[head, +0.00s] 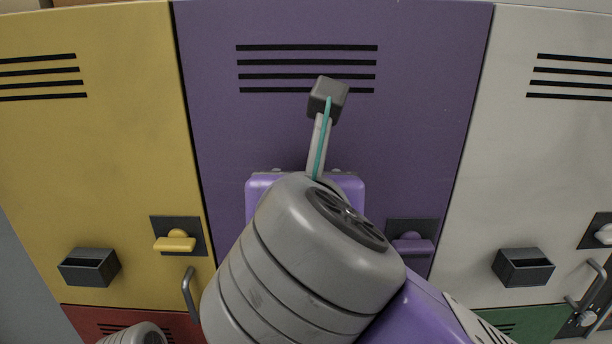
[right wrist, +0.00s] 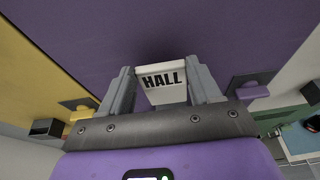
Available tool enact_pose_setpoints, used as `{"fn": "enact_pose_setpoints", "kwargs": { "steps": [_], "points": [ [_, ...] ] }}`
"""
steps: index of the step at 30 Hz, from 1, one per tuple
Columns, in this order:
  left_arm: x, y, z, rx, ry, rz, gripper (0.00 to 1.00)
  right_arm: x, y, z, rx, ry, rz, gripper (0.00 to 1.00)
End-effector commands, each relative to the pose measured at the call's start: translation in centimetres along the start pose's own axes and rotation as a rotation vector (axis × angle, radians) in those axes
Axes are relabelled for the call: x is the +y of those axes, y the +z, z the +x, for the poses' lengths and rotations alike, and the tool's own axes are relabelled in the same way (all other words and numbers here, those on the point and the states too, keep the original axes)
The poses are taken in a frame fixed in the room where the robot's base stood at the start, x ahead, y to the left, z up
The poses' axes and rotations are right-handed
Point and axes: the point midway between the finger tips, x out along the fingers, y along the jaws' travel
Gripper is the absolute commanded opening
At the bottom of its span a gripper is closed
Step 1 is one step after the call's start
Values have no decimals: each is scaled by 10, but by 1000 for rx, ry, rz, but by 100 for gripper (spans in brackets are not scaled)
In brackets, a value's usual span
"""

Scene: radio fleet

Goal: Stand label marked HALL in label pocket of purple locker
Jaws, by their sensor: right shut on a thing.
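The purple locker (head: 420,60) fills the middle of the head view and the upper part of the right wrist view (right wrist: 200,30). My right gripper (right wrist: 162,75) is shut on the white label (right wrist: 166,90) marked HALL, which sits upright between its two grey fingers, facing the wrist camera. In the head view my right gripper (head: 325,105) is raised in front of the purple door, below its upper slots. The purple locker's label pocket is not visible; my right arm covers much of the lower door. My left gripper is not in view.
The yellow locker (head: 100,150) and white locker (head: 550,160) stand at either side. Each has a dark open-topped pocket, left (head: 90,268) and right (head: 523,268). A purple latch (head: 412,246) juts out right of my arm. Red (head: 140,322) and green (head: 525,322) doors lie below.

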Motion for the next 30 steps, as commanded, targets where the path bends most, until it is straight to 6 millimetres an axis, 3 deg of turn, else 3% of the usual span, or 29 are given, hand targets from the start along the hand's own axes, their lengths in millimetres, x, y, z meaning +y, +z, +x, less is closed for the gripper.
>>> {"fn": "enact_pose_setpoints", "kwargs": {
  "steps": [8, 21, 30],
  "points": [
    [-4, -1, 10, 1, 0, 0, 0, 0, -12, 1, 3, 4, -1, 33],
    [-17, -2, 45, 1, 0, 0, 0, -1, -51, 13, 3, 4, -2, 33],
    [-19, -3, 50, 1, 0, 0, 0, -1, -56, 15, 2, 4, -1, 33]
  ]
}}
